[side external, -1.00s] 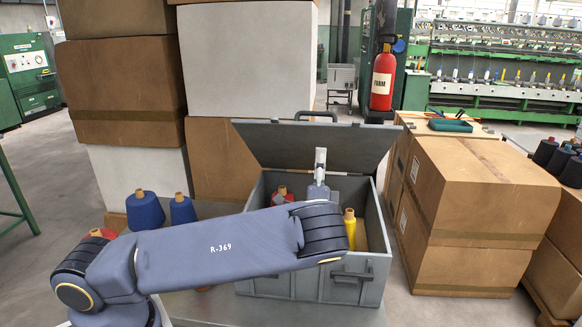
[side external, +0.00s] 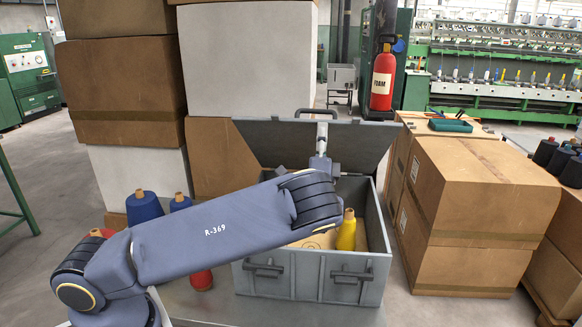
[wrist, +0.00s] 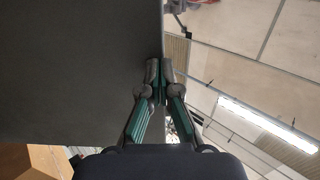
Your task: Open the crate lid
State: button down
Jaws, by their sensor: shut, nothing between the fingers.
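The grey crate (side external: 309,287) stands on the table with its top open. Its lid (side external: 270,145) is raised and leans up at the back, with a dark handle (side external: 316,112) on its far edge. My gripper (side external: 322,130) is in front of the lid's upper part. In the wrist view my gripper (wrist: 160,75) is shut and empty, its fingertips at the edge of the dark grey lid panel (wrist: 75,75). I cannot tell whether they touch it. My arm hides part of the crate's inside.
A yellow cone (side external: 347,232) stands inside the crate. Blue cones (side external: 144,207) and a red cone (side external: 201,281) are left of it. Stacked cardboard boxes stand behind and to the right (side external: 480,190). A fire extinguisher (side external: 383,78) is behind.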

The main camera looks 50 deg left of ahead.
jog(key=w+a+r+g+h, duration=0.5)
jog(key=w+a+r, duration=0.9)
jog(key=w+a, duration=0.2)
jog(key=shift+w+a+r, duration=0.15)
jog(key=shift+w+a, duration=0.05)
